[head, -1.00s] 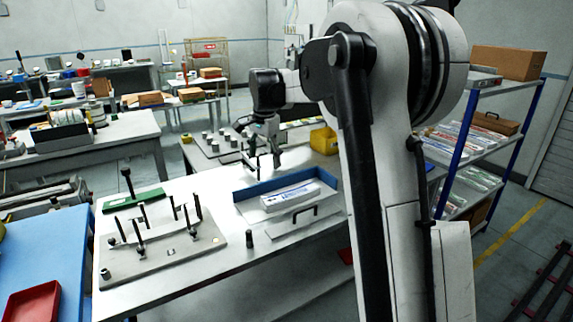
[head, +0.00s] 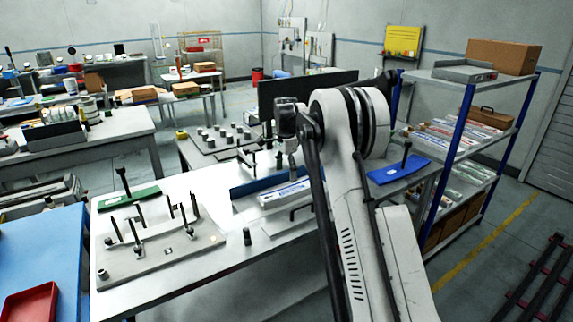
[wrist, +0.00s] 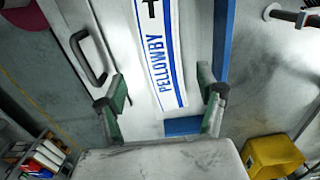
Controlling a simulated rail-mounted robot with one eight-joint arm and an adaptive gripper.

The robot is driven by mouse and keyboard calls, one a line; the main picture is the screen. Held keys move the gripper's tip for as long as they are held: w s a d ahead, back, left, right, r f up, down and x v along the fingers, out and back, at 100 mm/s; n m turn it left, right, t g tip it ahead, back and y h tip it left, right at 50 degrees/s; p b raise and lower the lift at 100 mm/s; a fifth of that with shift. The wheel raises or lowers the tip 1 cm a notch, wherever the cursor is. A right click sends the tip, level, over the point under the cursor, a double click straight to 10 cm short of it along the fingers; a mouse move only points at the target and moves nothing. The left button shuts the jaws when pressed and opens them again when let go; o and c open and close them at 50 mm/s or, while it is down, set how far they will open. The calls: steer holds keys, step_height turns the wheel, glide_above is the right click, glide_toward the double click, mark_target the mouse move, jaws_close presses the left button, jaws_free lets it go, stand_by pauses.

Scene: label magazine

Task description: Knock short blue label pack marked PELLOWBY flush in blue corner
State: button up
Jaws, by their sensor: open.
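The white pack with blue stripes, marked PELLOWBY (wrist: 165,60), lies between a blue side wall (wrist: 222,45) and a bar handle in the wrist view. A strip of light surface shows between the pack and the side wall. A short blue end wall (wrist: 182,126) lies just beyond the pack's near end, seemingly apart from it. My gripper (wrist: 162,102) is open, its green-grey fingers on either side of the pack's end, holding nothing. The head view shows the pack (head: 284,194) in front of the blue wall (head: 262,184); my arm hides the corner there.
The black handle (wrist: 88,58) stands left of the pack. A yellow bin (wrist: 272,157) is at lower right in the wrist view. A plate with black upright posts (head: 160,240) and a dark peg (head: 247,236) stand left of the pack in the head view.

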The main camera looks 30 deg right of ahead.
mark_target(296, 188)
step_height(296, 188, down, 10)
steer(key=shift+f+p, duration=0.1)
steer(key=shift+p, duration=0.35)
steer(key=shift+c, duration=0.5)
steer(key=c, duration=1.5)
steer(key=shift+w+d+b, duration=0.15)
steer(key=shift+d+b, duration=0.25)
steer(key=shift+d, duration=1.45)
steer(key=shift+w+d+b, duration=0.1)
steer(key=shift+d+b, duration=0.3)
steer(key=shift+d, duration=1.4)
steer(key=shift+c, duration=0.2)
steer(key=shift+a, duration=0.15)
steer(key=shift+s+a+b, duration=0.15)
steer(key=shift+a+b, duration=0.2)
steer(key=shift+a, duration=1.05)
steer(key=shift+d, duration=0.15)
